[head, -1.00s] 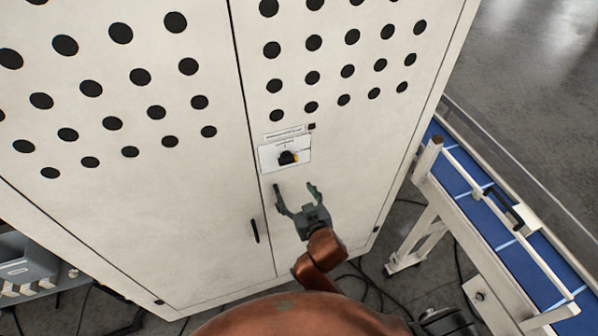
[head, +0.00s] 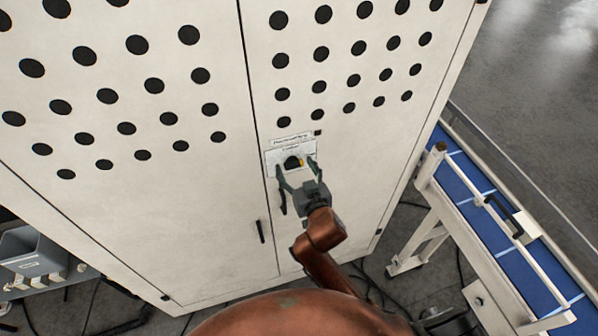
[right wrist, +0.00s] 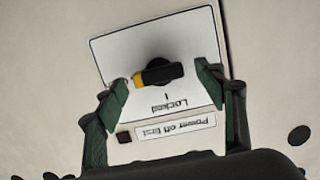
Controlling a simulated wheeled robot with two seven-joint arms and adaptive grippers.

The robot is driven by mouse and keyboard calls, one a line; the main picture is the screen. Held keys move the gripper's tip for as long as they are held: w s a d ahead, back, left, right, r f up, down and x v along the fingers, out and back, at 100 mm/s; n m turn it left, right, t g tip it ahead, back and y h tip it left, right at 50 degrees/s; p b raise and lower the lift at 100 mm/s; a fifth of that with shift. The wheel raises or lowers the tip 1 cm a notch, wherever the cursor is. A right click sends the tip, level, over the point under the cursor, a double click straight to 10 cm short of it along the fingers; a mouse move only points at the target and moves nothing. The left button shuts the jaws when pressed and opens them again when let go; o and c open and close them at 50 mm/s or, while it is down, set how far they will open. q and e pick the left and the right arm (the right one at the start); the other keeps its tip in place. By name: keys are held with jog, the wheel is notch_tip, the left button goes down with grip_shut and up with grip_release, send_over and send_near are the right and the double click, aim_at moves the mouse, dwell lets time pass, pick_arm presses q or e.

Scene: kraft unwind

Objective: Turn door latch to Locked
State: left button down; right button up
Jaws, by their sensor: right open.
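The door latch is a black knob (head: 292,162) with a yellow end, on a white plate (head: 273,159) on the cabinet's right door. In the right wrist view the black knob (right wrist: 172,72) lies across the plate, its yellow end pointing left. The word "Locked" (right wrist: 166,104) with a short mark shows on the plate, upside down in this view. My right gripper (head: 297,171) is open, its fingers reaching over the plate's lower part. In the right wrist view its green-padded fingertips (right wrist: 163,82) stand on either side of the knob, apart from it. My left gripper is not in view.
A "Power off first" label (right wrist: 175,125) sits beside the plate. A black door handle (head: 260,231) is below left. A blue conveyor (head: 510,262) with a pale frame stands at right. A grey bin (head: 32,252) is at lower left. Cables lie on the floor.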

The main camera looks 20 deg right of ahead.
jog(key=shift+w, duration=0.1)
jog(key=shift+c, duration=0.4)
jog(key=c, duration=1.2)
jog(key=shift+o, duration=0.2)
jog(key=shift+a+n+h+p, duration=0.15)
jog(key=shift+n+h+p, duration=0.25)
jog(key=shift+n+p, duration=0.9)
jog(key=shift+n+h, duration=0.3)
jog(key=shift+n, duration=0.3)
jog(key=shift+f, duration=0.1)
jog(key=shift+a+n+h+p, duration=0.1)
jog(key=shift+n+h+p, duration=0.2)
jog(key=shift+n+p, duration=0.65)
jog(key=shift+f+n+t, duration=0.1)
jog(key=shift+n+t, duration=0.2)
jog(key=shift+n, duration=0.65)
